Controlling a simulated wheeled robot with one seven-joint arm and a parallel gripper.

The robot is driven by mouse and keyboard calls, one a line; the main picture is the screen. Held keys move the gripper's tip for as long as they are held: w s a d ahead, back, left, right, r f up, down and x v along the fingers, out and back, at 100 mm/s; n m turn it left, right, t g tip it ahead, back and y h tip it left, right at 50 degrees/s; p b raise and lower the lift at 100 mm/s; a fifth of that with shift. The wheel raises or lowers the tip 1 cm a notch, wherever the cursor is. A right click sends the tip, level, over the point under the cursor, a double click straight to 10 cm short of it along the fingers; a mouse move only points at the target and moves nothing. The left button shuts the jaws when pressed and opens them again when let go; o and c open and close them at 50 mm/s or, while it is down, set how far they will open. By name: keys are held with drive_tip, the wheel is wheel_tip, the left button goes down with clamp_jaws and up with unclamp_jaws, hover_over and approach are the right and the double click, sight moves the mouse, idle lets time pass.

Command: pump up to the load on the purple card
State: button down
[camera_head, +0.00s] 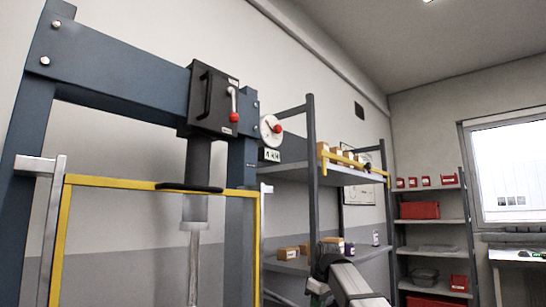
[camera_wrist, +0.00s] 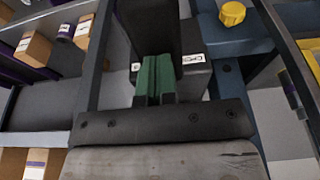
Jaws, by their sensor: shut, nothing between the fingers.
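The blue press frame (camera_head: 115,70) fills the left of the head view. A black head box (camera_head: 210,100) on its crossbeam carries a lever with a red knob (camera_head: 234,117). The ram (camera_head: 198,160) hangs below it, above a pale metal post (camera_head: 193,260). A round white dial (camera_head: 270,130) with a red pointer or knob sits to the right; its reading is too small to tell. In the wrist view my gripper (camera_wrist: 156,80) has its green finger pads together, empty, over a dark block with white labels (camera_wrist: 193,60). I cannot make out a purple card.
A yellow-edged guard frame (camera_head: 150,182) stands before the press. Shelving (camera_head: 313,180) with small boxes is right of it, close to my arm. Red bins (camera_head: 419,210) stand on far shelves. A yellow knob (camera_wrist: 232,13) shows on blue metal in the wrist view.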

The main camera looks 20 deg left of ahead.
drive_tip(key=shift+f, duration=0.8)
drive_tip(key=a+v, duration=0.2)
drive_tip(key=v, duration=0.6)
drive_tip(key=w+a+r+v, duration=0.1)
drive_tip(key=v, duration=0.7)
drive_tip(key=shift+w+a+r, duration=0.2)
drive_tip(key=shift+a+r, duration=0.1)
drive_tip(key=shift+f, duration=0.1)
